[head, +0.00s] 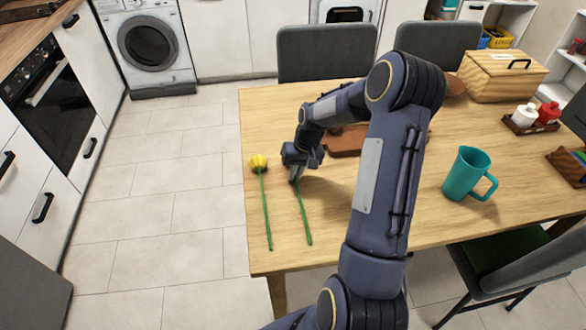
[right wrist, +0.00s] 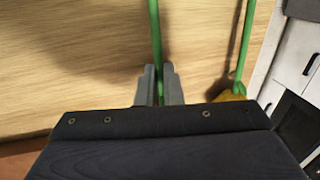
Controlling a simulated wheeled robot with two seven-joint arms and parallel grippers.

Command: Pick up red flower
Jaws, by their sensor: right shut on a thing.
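A green stem (head: 304,215) on the wooden table runs up to my right gripper (head: 294,178), and its flower head is hidden, so I cannot see its colour. In the right wrist view the fingers of my right gripper (right wrist: 159,85) are closed around this green stem (right wrist: 155,35). In the head view the lower part of the stem appears to lie on or just above the tabletop. A yellow flower (head: 259,162) with a green stem lies to its left, apart from it, near the table's left edge. My left gripper is not in view.
The wooden table (head: 400,235) carries a teal jug (head: 468,174) at right, a wooden bread box (head: 502,75) at the back right and a small tray with bottles (head: 524,117). A brown board (head: 345,140) lies behind my right gripper. Grey chairs (head: 327,52) stand around.

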